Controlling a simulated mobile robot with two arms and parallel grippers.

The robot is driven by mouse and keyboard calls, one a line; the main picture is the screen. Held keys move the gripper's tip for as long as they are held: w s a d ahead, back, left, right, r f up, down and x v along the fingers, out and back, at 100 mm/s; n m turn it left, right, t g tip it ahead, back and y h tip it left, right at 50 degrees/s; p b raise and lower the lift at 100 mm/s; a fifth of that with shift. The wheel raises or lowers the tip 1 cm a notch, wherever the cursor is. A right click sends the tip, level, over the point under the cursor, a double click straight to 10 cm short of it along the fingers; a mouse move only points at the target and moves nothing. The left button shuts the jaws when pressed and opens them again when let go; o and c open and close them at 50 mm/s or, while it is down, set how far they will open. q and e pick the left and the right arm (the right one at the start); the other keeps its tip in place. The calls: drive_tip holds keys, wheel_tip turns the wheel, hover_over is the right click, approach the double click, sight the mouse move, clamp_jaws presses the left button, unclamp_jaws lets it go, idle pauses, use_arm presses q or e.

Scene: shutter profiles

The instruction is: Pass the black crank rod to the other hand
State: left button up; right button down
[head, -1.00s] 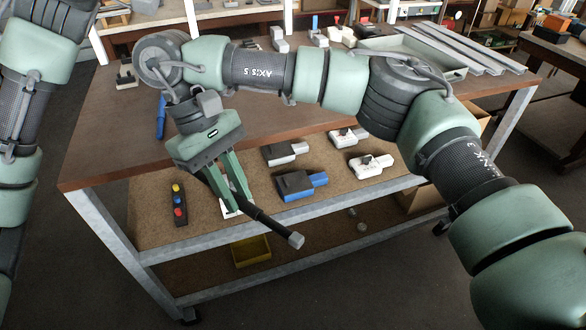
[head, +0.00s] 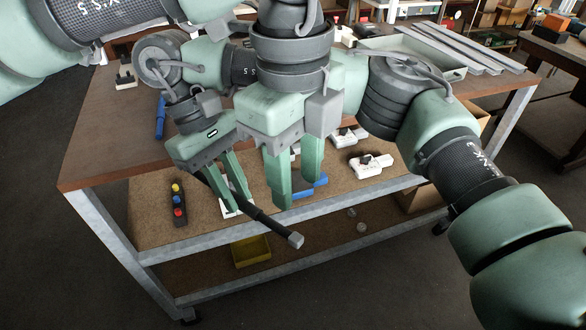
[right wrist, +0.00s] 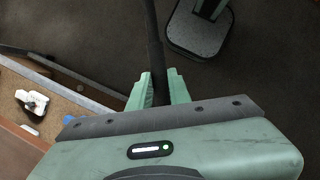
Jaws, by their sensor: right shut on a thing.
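The black crank rod (head: 262,222) is thin and dark with a grey block at its lower right end. My right gripper (head: 237,208) is shut on it, and the rod slants down to the right in front of the bench's lower shelf. In the right wrist view the rod (right wrist: 157,60) stands between the fingers of my right gripper (right wrist: 158,92) and runs out of the top of the picture. My left gripper (head: 294,190) points down, empty and open, just right of the right gripper and above the rod's grey end. It is apart from the rod as far as I can tell.
The bench (head: 110,165) has a brown top and a shelf below. On the shelf are a button box (head: 178,204), a white switch part (head: 370,164) and a blue part (head: 312,186). A yellow bin (head: 251,251) sits lower down. The floor in front is clear.

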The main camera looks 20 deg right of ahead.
sight(292, 234)
use_arm(q)
drive_tip(key=f, duration=1.2)
drive_tip(key=shift+w+a, duration=0.15)
drive_tip(key=shift+w, duration=0.15)
clamp_jaws()
use_arm(e)
drive_tip(key=c, duration=1.2)
unclamp_jaws()
drive_tip(key=shift+c, duration=0.2)
drive_tip(key=shift+r, duration=0.1)
